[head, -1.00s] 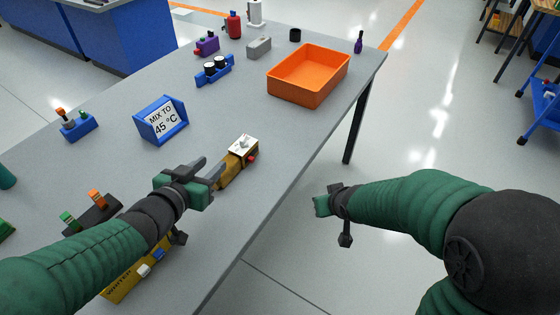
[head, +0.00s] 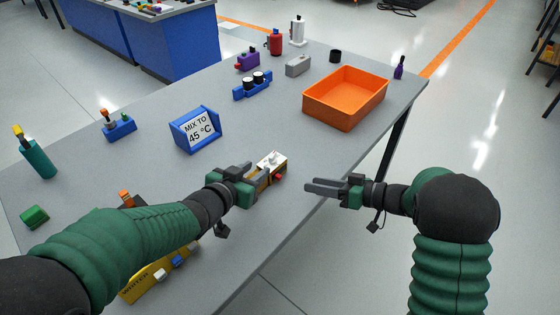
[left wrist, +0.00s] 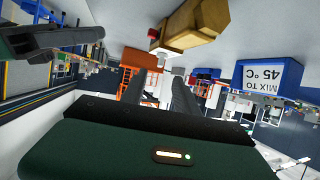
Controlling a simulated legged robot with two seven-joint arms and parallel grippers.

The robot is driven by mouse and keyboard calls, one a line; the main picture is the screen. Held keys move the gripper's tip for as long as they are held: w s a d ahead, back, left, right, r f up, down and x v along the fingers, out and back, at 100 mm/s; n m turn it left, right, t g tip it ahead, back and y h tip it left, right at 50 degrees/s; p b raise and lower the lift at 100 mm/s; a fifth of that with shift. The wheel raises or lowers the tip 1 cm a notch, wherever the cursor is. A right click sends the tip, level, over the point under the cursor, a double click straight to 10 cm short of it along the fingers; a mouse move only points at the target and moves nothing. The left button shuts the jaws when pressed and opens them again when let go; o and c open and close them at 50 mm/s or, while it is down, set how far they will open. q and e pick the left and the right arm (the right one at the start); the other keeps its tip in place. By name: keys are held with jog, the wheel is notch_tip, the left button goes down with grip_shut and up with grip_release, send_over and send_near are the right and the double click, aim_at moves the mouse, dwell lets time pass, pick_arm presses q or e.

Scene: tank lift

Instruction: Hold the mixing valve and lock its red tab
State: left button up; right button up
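The mixing valve (head: 271,163) lies on the grey table, with a brass body, a white top and a red tab (head: 279,177) on its near right side. It also shows at the top of the left wrist view (left wrist: 195,22). My left gripper (head: 258,176) is at the near left end of the valve, with its fingers apart. In the left wrist view its fingers (left wrist: 157,92) have a gap with no valve between them. My right gripper (head: 308,187) is open and empty, right of the valve near the table's edge, fingers pointing left towards it.
A blue sign (head: 195,129) reading "MIX TO 45 °C" stands behind the valve. An orange bin (head: 345,98) is at the back right. A yellow box (head: 150,283) sits partly under my left arm. The table between the valve and the bin is clear.

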aim_at(270, 159)
pick_arm(q)
jog(key=x, duration=1.1)
jog(key=shift+a, duration=0.1)
grip_shut()
dwell(0.9)
